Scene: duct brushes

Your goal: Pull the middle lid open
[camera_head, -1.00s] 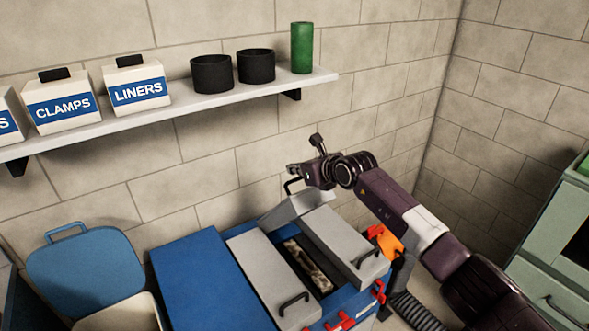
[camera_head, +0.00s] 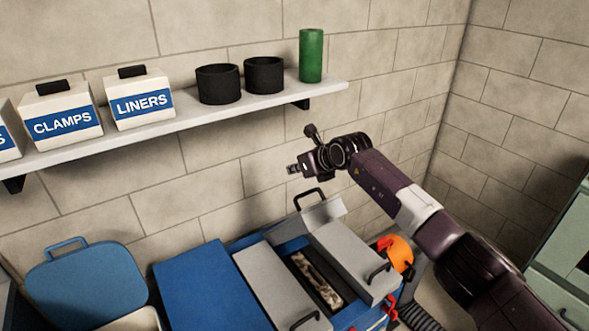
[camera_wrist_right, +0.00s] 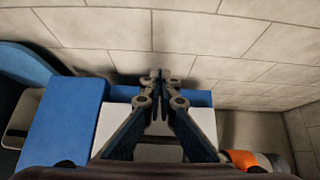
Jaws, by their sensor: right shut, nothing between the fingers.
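The middle lid (camera_head: 325,213) is a grey panel standing raised and tilted at the back of the blue box, with a black handle (camera_head: 308,198) on top. In front of it the middle compartment is uncovered, and a mottled brown and pale object (camera_head: 317,279) lies inside. The grey left lid (camera_head: 272,282) and grey right lid (camera_head: 350,262) lie flat on either side. My right gripper (camera_head: 291,169) is shut and empty, above the raised handle and apart from it. Its closed fingers also show in the right wrist view (camera_wrist_right: 158,76). My left gripper is not in view.
A wall shelf (camera_head: 215,115) above holds labelled boxes, two black cups and a green cylinder (camera_head: 311,55). A blue-lidded bin (camera_head: 85,285) stands left. An orange object (camera_head: 397,250) is at the box's right, and a green cabinet (camera_head: 560,255) stands far right.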

